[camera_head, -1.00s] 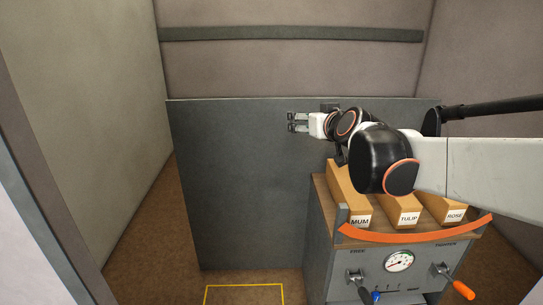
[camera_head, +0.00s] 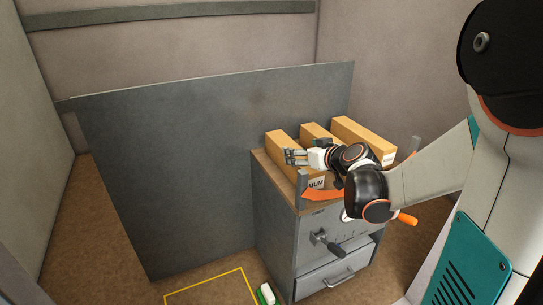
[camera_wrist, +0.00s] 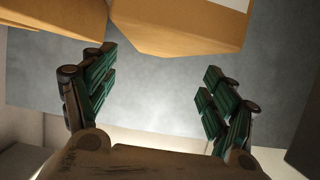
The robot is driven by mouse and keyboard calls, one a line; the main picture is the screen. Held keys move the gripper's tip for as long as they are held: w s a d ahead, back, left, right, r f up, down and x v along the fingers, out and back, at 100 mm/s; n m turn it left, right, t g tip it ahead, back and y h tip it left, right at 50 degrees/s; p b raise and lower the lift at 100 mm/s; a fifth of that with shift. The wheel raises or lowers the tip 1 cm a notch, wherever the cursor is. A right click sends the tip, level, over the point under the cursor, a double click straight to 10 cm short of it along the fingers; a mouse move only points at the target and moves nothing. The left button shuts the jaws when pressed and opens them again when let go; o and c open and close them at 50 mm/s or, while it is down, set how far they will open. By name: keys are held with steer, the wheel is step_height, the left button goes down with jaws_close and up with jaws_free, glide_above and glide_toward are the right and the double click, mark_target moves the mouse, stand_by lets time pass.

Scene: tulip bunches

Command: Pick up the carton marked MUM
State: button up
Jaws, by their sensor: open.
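The carton marked MUM (camera_head: 279,142) is a long orange-tan box on top of the grey cabinet, leftmost of three. Its white label (camera_head: 316,183) shows at its near end, and my gripper covers part of its middle. My gripper (camera_head: 287,157) is open and empty, at or just above that carton in the head view; I cannot tell whether they touch. In the wrist view my open fingers (camera_wrist: 158,62) are spread apart, with two cartons (camera_wrist: 185,27) (camera_wrist: 52,15) at the top edge beyond them. No lettering there tells which is MUM.
Two more cartons (camera_head: 317,132) (camera_head: 362,138) stand to the right on the cabinet (camera_head: 274,220). An orange curved band (camera_head: 322,194) and grey posts border its front. A tall grey panel (camera_head: 180,160) stands behind. A yellow outline (camera_head: 205,285) and a green-white object (camera_head: 267,294) are on the floor.

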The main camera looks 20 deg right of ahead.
steer(key=shift+s+d+f, duration=0.3)
steer(key=shift+s+f, duration=0.05)
steer(key=shift+f, duration=0.25)
steer(key=x, duration=0.7)
steer(key=shift+w, duration=0.15)
steer(key=shift+a, duration=0.1)
steer(key=c, duration=1.6)
